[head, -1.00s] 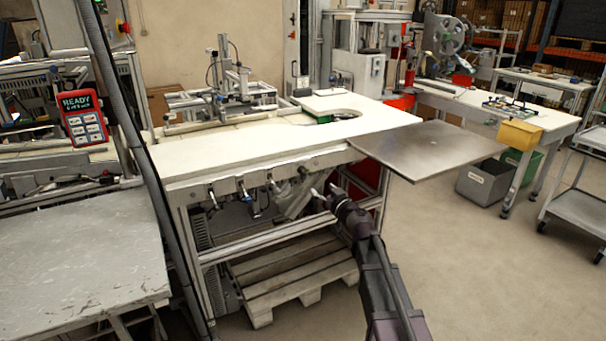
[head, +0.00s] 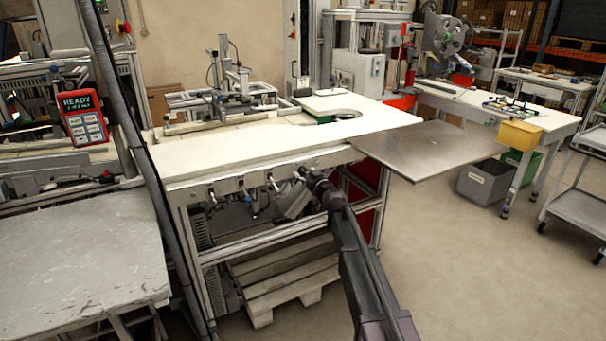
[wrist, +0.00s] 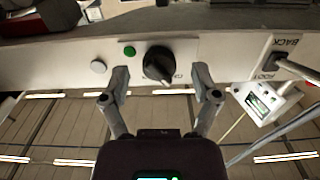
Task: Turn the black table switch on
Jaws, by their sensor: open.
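The black rotary switch (wrist: 159,64) sits on the pale front panel under the tabletop, seen in the wrist view. Its ridge stands nearly upright, leaning a little; the label beside it is partly covered and I cannot read it in full. My gripper (wrist: 162,83) is open, with one finger on each side of the switch and a gap to both. In the head view my gripper (head: 304,174) is at the table's front rail, toward its right end, and the switch cannot be made out there.
A green button (wrist: 129,51) and a white button (wrist: 98,66) are left of the switch. A second control with BACK and FOOT labels (wrist: 284,55) is at the right. The white worktable (head: 240,143) spreads above; a metal plate (head: 430,153) juts out at right.

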